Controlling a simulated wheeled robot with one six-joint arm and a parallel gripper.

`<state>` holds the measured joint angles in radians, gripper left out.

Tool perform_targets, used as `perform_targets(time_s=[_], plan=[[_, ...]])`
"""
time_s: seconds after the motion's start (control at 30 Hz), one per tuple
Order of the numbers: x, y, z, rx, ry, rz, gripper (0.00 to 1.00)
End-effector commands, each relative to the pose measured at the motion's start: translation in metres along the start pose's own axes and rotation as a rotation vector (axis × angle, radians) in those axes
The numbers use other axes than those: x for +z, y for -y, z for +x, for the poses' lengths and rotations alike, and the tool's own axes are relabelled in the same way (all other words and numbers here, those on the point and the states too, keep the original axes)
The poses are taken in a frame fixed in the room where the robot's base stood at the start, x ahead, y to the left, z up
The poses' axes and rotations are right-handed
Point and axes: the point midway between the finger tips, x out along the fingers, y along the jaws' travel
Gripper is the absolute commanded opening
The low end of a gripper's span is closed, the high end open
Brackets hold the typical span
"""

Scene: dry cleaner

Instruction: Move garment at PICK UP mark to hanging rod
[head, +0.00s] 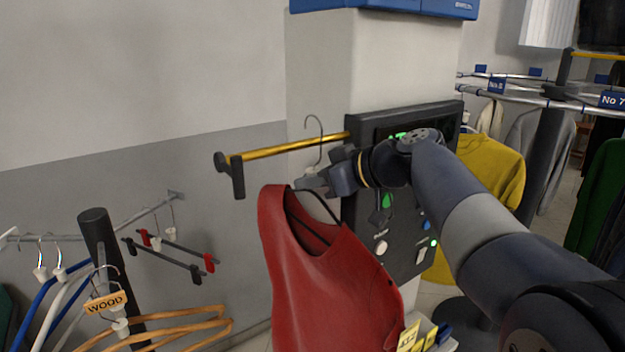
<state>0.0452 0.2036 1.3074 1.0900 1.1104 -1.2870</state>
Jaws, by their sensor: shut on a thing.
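A red sleeveless garment (320,285) hangs on a dark hanger with a metal hook (321,124). My gripper (316,181) is shut on the hanger's neck, just above the garment's collar, and partly hides it. The yellow hanging rod (285,147) sticks out to the left from a black control panel (408,255) and ends in a dark upright stop (237,177). The hook's top shows above the rod and its stem crosses it in the picture. I cannot tell whether the hook is over the rod or in front of it. The PICK UP mark is not readable here.
A wall rail (100,222) with hangers and a dark post (98,250) stands at the lower left, with wooden hangers (170,325) below. Numbered rails (530,97) with clothes, including a yellow garment (490,170), are at the right. Small yellow tags (409,337) stand at the bottom.

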Motion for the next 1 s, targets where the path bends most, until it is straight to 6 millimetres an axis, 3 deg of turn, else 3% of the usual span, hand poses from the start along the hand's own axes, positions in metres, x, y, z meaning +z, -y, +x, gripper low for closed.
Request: perform_targets(time_s=[1.0], plan=[[0.027, 0.000, 0.011, 0.001, -0.001, -0.001, 0.00]])
